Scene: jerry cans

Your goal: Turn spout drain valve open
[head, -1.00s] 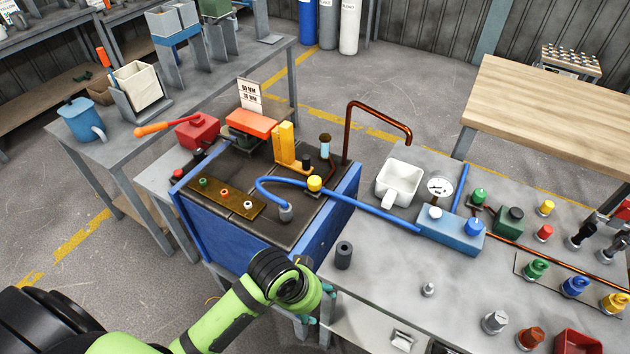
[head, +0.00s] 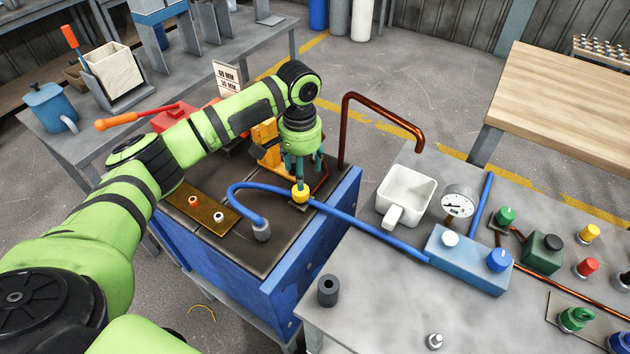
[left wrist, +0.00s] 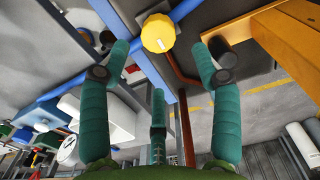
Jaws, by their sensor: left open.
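A yellow valve knob (head: 299,193) sits on a small dark base on the blue-sided bench, beside the blue hose. In the left wrist view the yellow knob (left wrist: 158,33) appears ahead, framed by the teal fingertips. A white mark shows on its top. My left gripper (head: 303,168) points down just above and behind the knob in the head view. Its fingers (left wrist: 158,58) are spread and hold nothing. I cannot tell whether any fingertip touches the knob. The copper spout pipe (head: 345,125) rises behind the gripper and bends right. My right gripper is not in view.
An orange bracket (head: 268,145) stands close to the left of my gripper. The blue hose (head: 365,232) crosses from the bench to a blue valve block (head: 468,258). A white cup (head: 404,195) and a gauge (head: 459,203) stand on the grey table. My arm spans the bench's left part.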

